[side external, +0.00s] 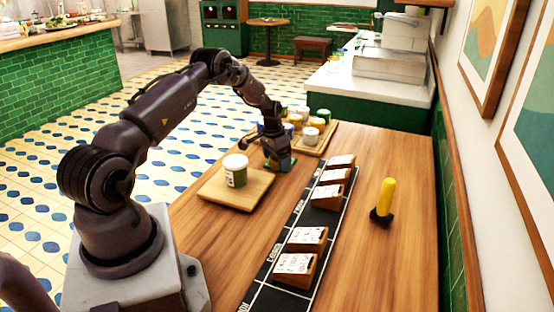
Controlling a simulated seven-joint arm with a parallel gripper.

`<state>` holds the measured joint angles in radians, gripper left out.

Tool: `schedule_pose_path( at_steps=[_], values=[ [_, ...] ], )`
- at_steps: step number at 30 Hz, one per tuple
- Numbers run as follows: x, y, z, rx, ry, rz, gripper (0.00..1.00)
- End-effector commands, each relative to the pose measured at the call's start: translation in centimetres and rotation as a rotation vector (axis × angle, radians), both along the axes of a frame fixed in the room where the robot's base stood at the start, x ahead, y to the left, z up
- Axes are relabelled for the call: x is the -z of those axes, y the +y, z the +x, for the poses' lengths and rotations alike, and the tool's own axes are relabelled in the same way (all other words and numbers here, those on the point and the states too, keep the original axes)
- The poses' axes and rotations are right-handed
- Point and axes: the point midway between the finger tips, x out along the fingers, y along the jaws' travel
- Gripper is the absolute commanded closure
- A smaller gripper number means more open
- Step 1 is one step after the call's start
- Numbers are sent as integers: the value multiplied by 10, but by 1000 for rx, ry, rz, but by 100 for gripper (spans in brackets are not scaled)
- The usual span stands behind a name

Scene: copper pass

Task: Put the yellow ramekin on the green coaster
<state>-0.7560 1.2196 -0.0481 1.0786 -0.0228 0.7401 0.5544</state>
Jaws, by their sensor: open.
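My gripper (279,162) points down, low over the table between the square board and the back tray. Its jaws are open, but the fingertips are small and dark. A small green patch (291,161) shows right at the fingertips; it may be the green coaster, and I cannot tell whether the gripper touches it. Small yellowish pots (295,119) stand among white and green ones on the back tray, just beyond my gripper. One may be the yellow ramekin, but they are too small and partly hidden to be sure.
A square wooden board (214,194) holds a white-topped green jar (236,171). The back tray (327,138) is wooden. A black strip (266,297) carries several wooden card holders (306,238). A yellow-handled tool (387,194) stands at right.

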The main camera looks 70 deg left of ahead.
Motion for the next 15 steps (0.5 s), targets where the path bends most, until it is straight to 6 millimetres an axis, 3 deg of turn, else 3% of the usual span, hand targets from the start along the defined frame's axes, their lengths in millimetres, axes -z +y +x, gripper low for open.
schedule_pose_path(
  at_steps=[15],
  values=[
    [-98, -2, -11, -1, -3, 1, 18]
  ],
)
